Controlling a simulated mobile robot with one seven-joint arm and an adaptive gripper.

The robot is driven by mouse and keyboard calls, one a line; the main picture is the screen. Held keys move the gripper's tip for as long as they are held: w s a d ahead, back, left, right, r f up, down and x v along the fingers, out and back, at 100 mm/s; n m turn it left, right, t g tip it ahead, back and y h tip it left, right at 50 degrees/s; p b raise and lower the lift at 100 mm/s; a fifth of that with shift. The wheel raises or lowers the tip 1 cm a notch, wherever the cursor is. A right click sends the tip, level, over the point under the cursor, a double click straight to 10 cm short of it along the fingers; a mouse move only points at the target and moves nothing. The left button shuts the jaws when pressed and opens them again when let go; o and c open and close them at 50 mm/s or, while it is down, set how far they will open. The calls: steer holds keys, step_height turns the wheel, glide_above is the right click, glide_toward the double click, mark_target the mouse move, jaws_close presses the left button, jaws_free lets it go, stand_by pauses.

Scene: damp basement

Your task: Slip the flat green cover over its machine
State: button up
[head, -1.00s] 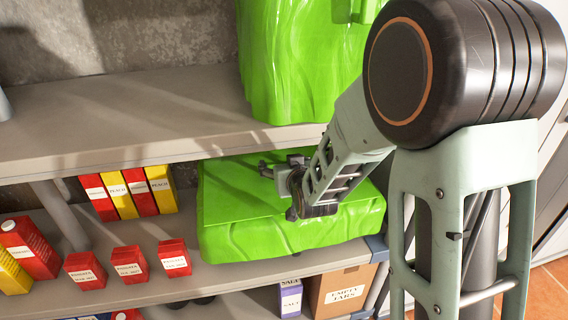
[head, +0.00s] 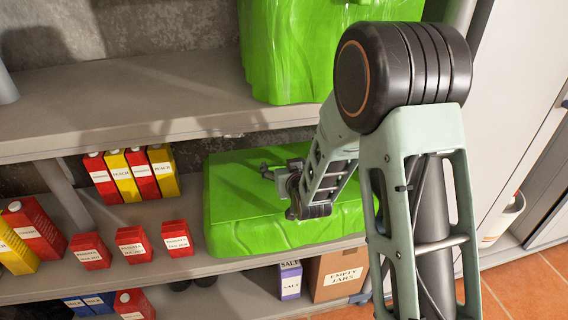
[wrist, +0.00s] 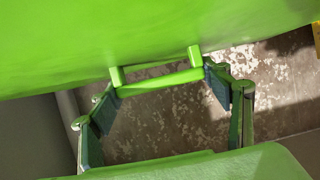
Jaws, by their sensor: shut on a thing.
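The flat green cover (head: 240,170) is a low, box-like shape with wavy sides on the middle shelf, below the upper board. Its lower edge is near the shelf's front edge. No machine shows; anything under the cover is hidden. My gripper (head: 272,172) is over the cover's top. The handle joins a green surface (wrist: 140,40). Another green surface (wrist: 210,166) fills the bottom of that view.
A taller green cover (head: 320,50) stands on the upper shelf (head: 130,100), close above my arm. Red and yellow cartons (head: 130,176) and small red boxes (head: 133,245) stand left of the flat cover.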

steer(key=o, duration=1.7)
steer(key=shift+c, duration=0.2)
